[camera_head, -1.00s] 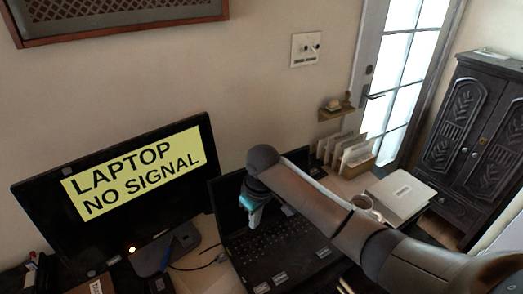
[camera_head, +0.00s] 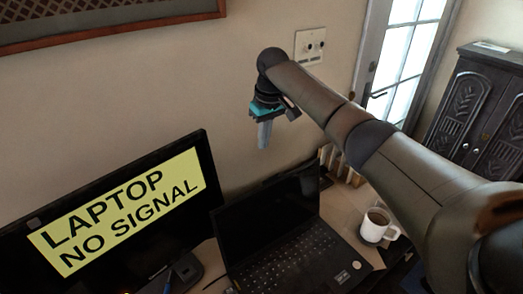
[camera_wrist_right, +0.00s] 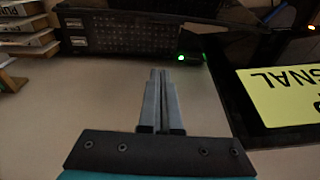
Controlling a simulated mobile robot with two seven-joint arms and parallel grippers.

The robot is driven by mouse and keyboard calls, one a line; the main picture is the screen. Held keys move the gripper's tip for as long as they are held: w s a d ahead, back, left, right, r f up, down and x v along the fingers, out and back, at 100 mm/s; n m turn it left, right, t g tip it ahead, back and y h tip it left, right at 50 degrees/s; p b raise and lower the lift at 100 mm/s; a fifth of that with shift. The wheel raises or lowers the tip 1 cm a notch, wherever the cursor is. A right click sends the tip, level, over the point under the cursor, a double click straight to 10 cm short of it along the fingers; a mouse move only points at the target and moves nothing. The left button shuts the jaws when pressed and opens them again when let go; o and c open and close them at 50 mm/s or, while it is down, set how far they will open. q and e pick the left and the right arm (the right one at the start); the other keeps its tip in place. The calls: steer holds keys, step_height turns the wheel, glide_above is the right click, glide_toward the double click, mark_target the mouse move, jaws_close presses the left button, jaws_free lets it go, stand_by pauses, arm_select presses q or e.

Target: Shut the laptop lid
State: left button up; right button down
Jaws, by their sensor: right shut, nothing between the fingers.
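The black laptop stands open on the desk in the head view. Its dark lid (camera_head: 265,208) is raised and tilts back, and its keyboard (camera_head: 290,260) faces up. My right gripper (camera_head: 263,146) is shut and empty, pointing down in the air. In the head view it appears above the lid's top edge, in front of the wall; its exact depth from the lid is hard to tell. The right wrist view shows its two fingers (camera_wrist_right: 161,95) together with nothing between them. A dark keyed or slotted panel lies beyond them; I cannot tell which laptop part it is. My left gripper is out of view.
A monitor (camera_head: 60,205) with a yellow "LAPTOP NO SIGNAL" panel stands left of the laptop. A white mug (camera_head: 375,226) stands to the right. A file holder (camera_head: 341,163) is behind, by the wall. The air between gripper and lid looks clear.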

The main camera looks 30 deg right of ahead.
step_height(320, 180, down, 8)
steer(key=s+p, duration=0.1)
steer(key=s, duration=0.2)
steer(key=shift+f, duration=0.2)
stand_by(0.4)
stand_by(0.4)
